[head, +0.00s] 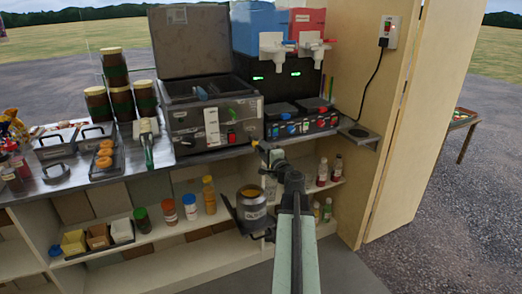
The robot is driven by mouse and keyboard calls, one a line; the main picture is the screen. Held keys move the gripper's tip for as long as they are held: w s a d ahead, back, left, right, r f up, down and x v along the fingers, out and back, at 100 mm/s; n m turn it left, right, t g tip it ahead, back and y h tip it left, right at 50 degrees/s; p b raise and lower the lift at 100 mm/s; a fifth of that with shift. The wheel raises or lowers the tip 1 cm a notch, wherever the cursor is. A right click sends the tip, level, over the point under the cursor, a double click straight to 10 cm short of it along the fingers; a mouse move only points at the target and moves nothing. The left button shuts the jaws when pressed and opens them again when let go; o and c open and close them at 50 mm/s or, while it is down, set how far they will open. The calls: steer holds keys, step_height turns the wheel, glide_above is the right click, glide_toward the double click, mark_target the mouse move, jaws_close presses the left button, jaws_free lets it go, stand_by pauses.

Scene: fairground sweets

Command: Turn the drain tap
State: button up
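The steel fryer (186,121) stands on the counter with its lid (190,42) raised. A small yellow piece (256,145), perhaps the drain tap's handle, shows just below the fryer's lower right corner. My gripper (268,151) is at the end of my arm, close to the right of this piece. I cannot tell whether they touch. The fingers are too small and dark to tell whether they are open or shut. The tap's body is not clear. A metal pot (251,203) with a pale label is below, left of my arm.
Drink dispensers with a blue tank (258,28) and a red tank (307,22) stand right of the fryer. A control box (300,122) with knobs is in front. Bottles (190,206) line the shelf below. A wooden panel (420,120) bounds the right.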

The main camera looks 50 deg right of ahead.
steer(key=v, duration=0.6)
steer(key=shift+s+a, duration=0.15)
